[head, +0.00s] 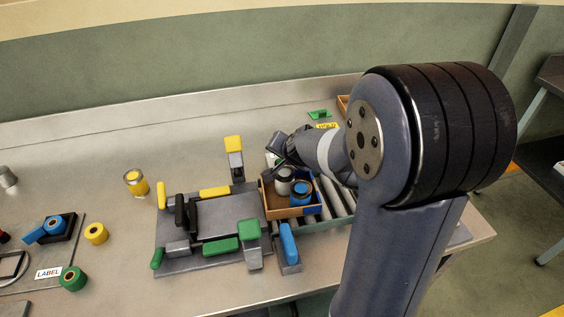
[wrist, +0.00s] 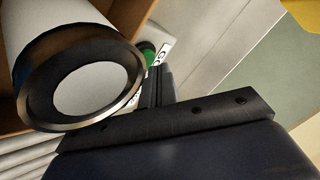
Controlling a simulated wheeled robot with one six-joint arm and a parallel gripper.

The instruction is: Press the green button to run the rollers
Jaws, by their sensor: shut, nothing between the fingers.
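The green button (wrist: 149,50) shows in the wrist view just beyond my fingertips, partly hidden by them, beside a white label reading "GO". In the head view a small white and green piece (head: 271,160) sits by my gripper (head: 278,149), probably the button's housing. My gripper also shows in the wrist view (wrist: 157,76), shut and empty, its tips close to the button. I cannot tell whether they touch it. The rollers (head: 335,196) run beside and under a wooden tray (head: 266,206) holding a white-grey jar (head: 284,181) and a blue jar (head: 301,192).
A large pale cylinder with a dark rim (wrist: 75,88) stands close left of my fingers in the wrist view. A yellow "HOLD" label (head: 327,126) and a green piece (head: 319,114) lie behind my arm. A grey fixture plate (head: 222,218) with clamps is left of the tray.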

